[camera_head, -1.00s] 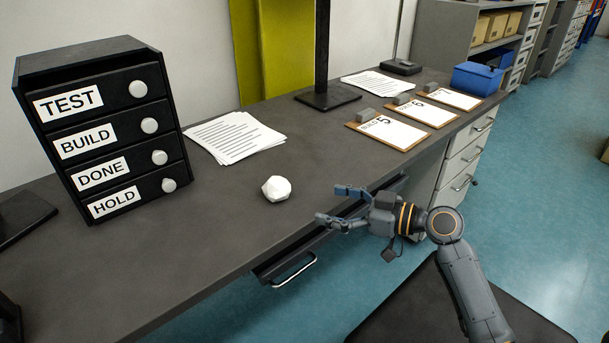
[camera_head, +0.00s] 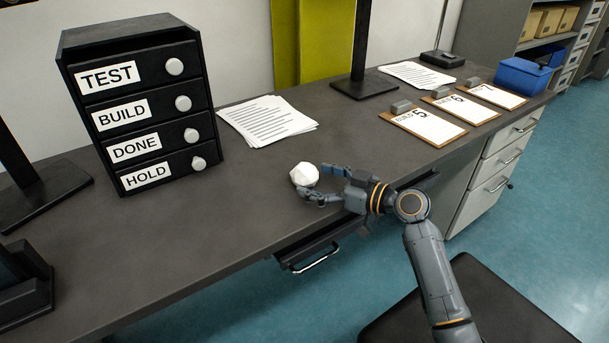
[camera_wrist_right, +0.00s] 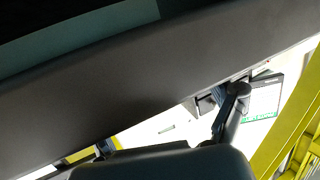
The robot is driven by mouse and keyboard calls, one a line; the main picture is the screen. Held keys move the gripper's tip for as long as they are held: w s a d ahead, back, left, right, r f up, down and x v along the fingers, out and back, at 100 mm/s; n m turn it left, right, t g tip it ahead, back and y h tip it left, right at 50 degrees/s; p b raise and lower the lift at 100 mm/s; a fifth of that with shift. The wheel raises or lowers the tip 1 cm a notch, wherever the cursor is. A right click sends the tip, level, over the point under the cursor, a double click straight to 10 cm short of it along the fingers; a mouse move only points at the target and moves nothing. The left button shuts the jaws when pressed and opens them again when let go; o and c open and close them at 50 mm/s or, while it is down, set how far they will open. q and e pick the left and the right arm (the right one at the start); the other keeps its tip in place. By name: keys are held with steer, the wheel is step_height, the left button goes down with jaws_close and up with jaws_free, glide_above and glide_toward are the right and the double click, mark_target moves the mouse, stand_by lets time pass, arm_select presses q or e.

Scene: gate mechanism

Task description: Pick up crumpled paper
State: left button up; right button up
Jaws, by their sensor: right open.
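The crumpled paper (camera_head: 304,174) is a white faceted ball on the dark grey desk (camera_head: 240,205). It lies in front of the paper stack, near the desk's front edge. My right gripper (camera_head: 318,184) is open, with its fingertips at the right side of the ball, one finger toward the back and one toward the front. Whether the fingers touch the ball is not clear. In the right wrist view the ball cannot be made out. My left gripper is not in view.
A black drawer unit (camera_head: 145,115) labelled TEST, BUILD, DONE and HOLD stands at left. A paper stack (camera_head: 268,120) lies behind the ball. Clipboards (camera_head: 430,123) lie at right. A drawer with a metal handle (camera_head: 315,259) sits under the front edge. Desk left of the ball is clear.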

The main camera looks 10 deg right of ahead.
steer(key=shift+x, duration=1.05)
steer(key=shift+d, duration=0.1)
steer(key=c, duration=0.8)
steer(key=shift+c, duration=0.2)
